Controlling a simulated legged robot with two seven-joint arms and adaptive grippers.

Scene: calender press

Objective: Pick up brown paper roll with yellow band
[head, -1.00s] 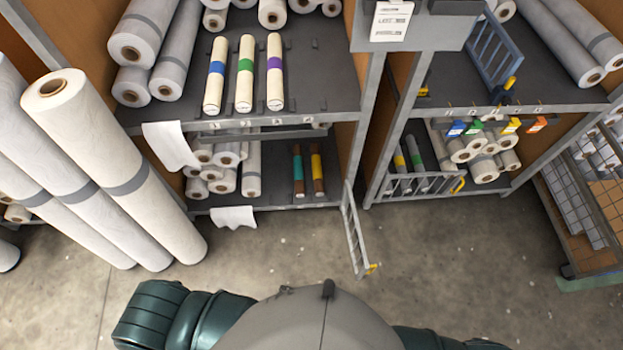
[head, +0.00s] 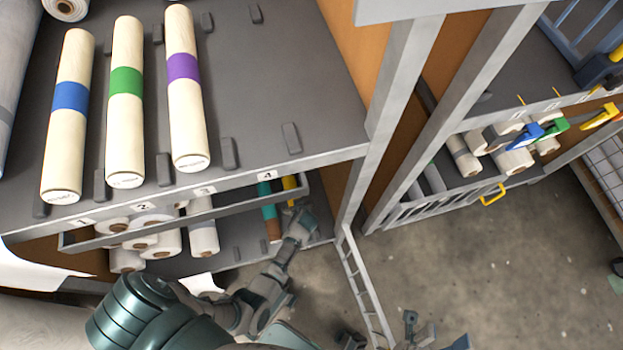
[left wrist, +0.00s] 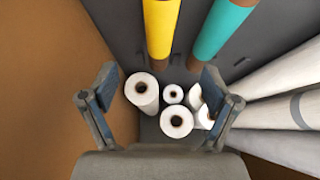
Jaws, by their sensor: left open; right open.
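The brown paper roll with the yellow band (head: 289,186) is on the lower shelf, partly hidden behind the rail and my left arm. In the left wrist view its yellow band (left wrist: 161,25) and brown end (left wrist: 158,64) show beyond the fingers. A brown roll with a teal band (head: 268,208) lies beside it; it also shows in the left wrist view (left wrist: 224,28). My left gripper (head: 302,220) is at the lower shelf's front; in the left wrist view (left wrist: 158,82) its fingers are apart and empty. My right gripper (head: 411,328) is low at the bottom edge, open, away from the rolls.
Cream rolls with blue, green and purple bands (head: 184,90) lie on the upper shelf (head: 262,95) above. White rolls (head: 203,236) are stacked on the lower shelf, left of the brown rolls. An open grey gate (head: 362,285) stands right of my left gripper. The floor (head: 500,260) at right is clear.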

